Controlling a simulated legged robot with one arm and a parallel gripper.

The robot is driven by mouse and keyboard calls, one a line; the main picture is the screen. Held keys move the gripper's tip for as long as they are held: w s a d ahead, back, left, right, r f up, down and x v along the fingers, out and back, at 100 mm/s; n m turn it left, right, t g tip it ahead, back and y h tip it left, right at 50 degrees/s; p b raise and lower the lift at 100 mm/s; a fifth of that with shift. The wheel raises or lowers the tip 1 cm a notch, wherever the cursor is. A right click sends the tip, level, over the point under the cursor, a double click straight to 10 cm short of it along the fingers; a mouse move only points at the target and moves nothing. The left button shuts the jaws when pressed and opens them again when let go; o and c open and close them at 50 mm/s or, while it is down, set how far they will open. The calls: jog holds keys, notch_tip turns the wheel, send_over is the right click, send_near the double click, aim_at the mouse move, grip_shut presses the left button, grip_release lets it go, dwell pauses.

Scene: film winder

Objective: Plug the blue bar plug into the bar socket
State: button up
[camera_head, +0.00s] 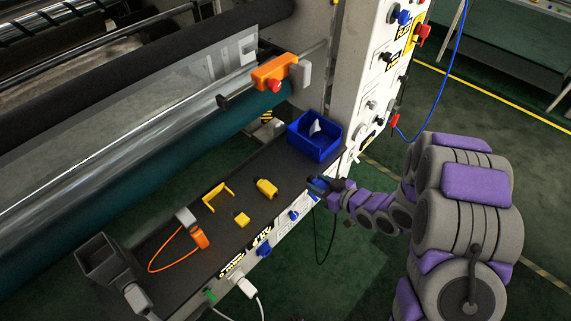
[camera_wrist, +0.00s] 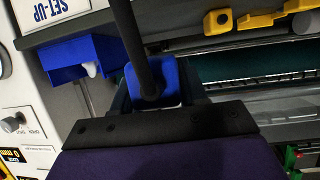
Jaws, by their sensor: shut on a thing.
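My gripper (camera_head: 324,186) is at the front edge of the dark shelf, just in front of the blue bin, in the head view. It is shut on the blue bar plug (camera_wrist: 152,82), which shows in the wrist view between the dark jaws with a thick black cable rising from it. In the head view the plug (camera_head: 319,184) is small and partly covered by my gripper. A black cable hangs below it. I cannot tell which fitting is the bar socket; the control panel (camera_head: 378,75) and the shelf's front face carry several connectors and labels.
The blue bin (camera_head: 315,146) holds a white piece. Yellow parts (camera_head: 266,188) and an orange cable tool (camera_head: 199,237) lie on the shelf (camera_head: 165,255). A blue cable (camera_head: 441,85) hangs right of the panel. The green floor right of the shelf is mostly open.

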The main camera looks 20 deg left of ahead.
jog(key=b, duration=0.2)
send_over(287, 167)
jog(key=s+d, duration=0.2)
jog(key=shift+w+d+f, duration=0.15)
jog(key=shift+f, duration=0.6)
jog(key=shift+w+a, duration=0.45)
jog(key=shift+a, duration=0.15)
jog(key=f, duration=0.1)
jog(key=b, duration=0.1)
jog(key=a+f, duration=0.1)
jog(key=shift+w+f, duration=0.25)
jog(key=shift+f, duration=0.35)
jog(key=shift+f, duration=0.2)
jog(key=o, duration=1.1)
jog(key=shift+f+b, duration=0.1)
jog(key=shift+b, duration=0.35)
